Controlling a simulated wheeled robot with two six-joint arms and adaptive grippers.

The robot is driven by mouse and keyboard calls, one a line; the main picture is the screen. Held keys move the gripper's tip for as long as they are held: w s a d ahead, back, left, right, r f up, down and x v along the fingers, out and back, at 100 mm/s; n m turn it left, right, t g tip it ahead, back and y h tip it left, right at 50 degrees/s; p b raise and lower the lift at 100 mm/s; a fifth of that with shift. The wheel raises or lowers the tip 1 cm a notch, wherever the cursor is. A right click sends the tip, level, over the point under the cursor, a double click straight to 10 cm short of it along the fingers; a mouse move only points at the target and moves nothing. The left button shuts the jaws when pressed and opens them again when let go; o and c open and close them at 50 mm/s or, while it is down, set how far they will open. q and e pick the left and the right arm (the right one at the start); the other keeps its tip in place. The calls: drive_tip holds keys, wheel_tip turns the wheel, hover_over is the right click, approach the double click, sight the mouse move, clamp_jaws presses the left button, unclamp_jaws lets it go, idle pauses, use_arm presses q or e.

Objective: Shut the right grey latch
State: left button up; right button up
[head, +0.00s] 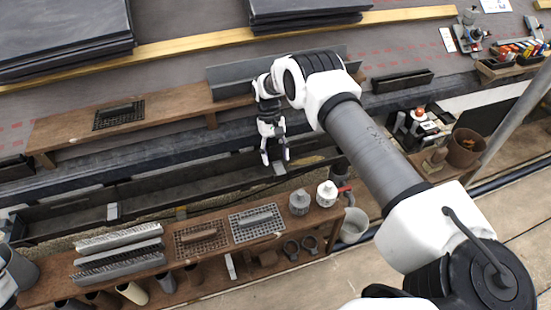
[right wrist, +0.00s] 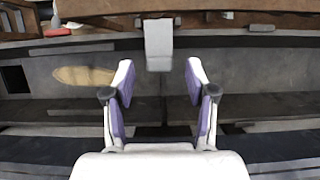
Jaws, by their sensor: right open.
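The right grey latch (head: 279,168) is a small flat grey tab at the front edge of the long dark gutter trough. In the right wrist view the grey latch (right wrist: 158,45) sticks out from the brown edge over the trough. My right gripper (head: 275,157) hangs just above and behind it in the head view. In the right wrist view my right gripper (right wrist: 160,75) is open and empty, with the latch beyond its fingertips, centred between them. I see no contact. My left gripper is not in view.
Another grey latch (head: 113,212) is on the trough further left. A wooden shelf (head: 330,215) in front carries grates, ridged pieces and two small pots. A wooden plank (head: 185,104) and a grey angled sheet (head: 228,82) lie behind the trough. A bucket (head: 354,225) stands right of the shelf.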

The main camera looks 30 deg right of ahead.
wheel_tip(320, 180, up, 8)
idle(0.5)
